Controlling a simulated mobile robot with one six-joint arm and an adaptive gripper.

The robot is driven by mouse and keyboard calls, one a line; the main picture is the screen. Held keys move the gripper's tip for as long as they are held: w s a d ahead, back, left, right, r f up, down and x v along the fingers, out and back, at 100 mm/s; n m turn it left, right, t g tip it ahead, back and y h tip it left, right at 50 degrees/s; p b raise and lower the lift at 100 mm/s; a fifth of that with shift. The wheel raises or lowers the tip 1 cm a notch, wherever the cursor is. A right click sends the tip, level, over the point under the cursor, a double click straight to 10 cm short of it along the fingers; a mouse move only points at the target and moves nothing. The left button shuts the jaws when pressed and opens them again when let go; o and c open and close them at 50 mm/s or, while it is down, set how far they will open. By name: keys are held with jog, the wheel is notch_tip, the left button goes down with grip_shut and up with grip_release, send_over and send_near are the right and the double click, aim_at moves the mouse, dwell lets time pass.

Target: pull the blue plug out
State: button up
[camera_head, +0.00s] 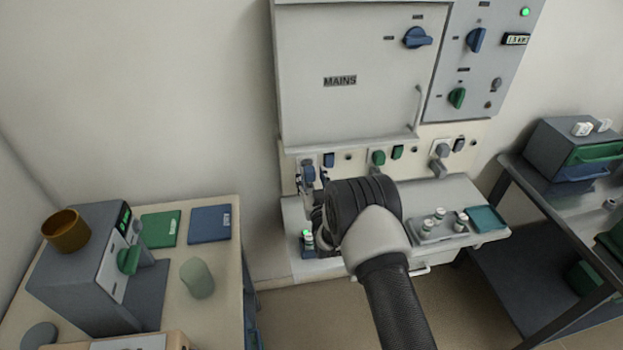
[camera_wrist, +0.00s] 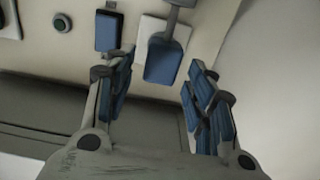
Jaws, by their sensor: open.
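The blue plug (camera_head: 308,172) sits in the leftmost socket of the panel strip below the mains cabinet. In the wrist view the blue plug (camera_wrist: 166,60) is seated against a pale socket plate (camera_wrist: 150,28), with a grey piece at its top end. My gripper (camera_wrist: 155,85) is open, its two blue-padded fingers on either side of the plug's lower end in the picture, with visible gaps. Whether the fingertips reach the plug's depth I cannot tell. In the head view my arm hides most of the gripper, near the plug.
A green plug (camera_head: 378,158) and a grey plug (camera_head: 441,151) sit farther right on the strip. A small blue switch (camera_wrist: 107,30) is beside the blue plug. Below, a shelf holds a tray (camera_head: 428,238) with several small jars. Left is a table with a grey device (camera_head: 85,265).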

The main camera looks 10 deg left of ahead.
jog(key=v, duration=1.2)
